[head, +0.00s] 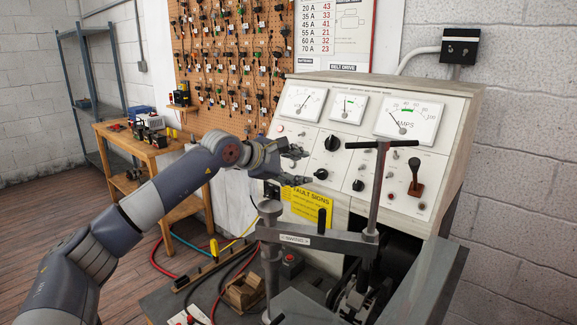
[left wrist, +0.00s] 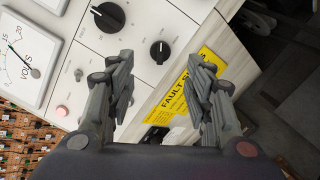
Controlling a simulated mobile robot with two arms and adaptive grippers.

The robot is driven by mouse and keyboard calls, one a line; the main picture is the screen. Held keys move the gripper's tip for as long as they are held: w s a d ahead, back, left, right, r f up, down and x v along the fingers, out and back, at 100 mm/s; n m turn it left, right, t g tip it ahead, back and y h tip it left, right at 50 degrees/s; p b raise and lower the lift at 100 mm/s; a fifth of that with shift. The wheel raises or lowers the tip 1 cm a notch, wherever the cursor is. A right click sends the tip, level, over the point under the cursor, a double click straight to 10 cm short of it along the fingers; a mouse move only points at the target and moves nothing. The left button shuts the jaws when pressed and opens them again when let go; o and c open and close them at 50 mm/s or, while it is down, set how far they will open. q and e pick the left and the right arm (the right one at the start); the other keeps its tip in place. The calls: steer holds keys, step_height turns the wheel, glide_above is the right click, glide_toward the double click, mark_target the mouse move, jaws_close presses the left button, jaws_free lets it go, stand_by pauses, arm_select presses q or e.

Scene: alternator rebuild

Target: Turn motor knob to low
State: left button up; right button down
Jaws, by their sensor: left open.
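The grey test bench panel (head: 300,135) carries several black knobs. A large black knob (head: 332,143) sits above a smaller black knob (head: 321,174), and another small knob (head: 358,185) is to the right. No knob label is readable, so I cannot tell which is the motor knob. My left gripper (head: 302,167) is open and empty in front of the panel's left part. In the left wrist view the smaller knob (left wrist: 160,51) shows beyond and between the open fingers (left wrist: 161,78), seemingly apart from them. The large knob (left wrist: 108,16) is to its upper left. My right gripper is out of view.
A swing arm with an upright T-handle (head: 372,190) stands in front of the panel. A red-based lever (head: 415,178) is on the panel's right. A yellow fault sign (head: 307,206) hangs below the knobs. A wooden bench (head: 150,150) is at left.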

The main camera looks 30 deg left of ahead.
arm_select(q)
steer(key=shift+v, duration=1.95)
steer(key=shift+f, duration=0.1)
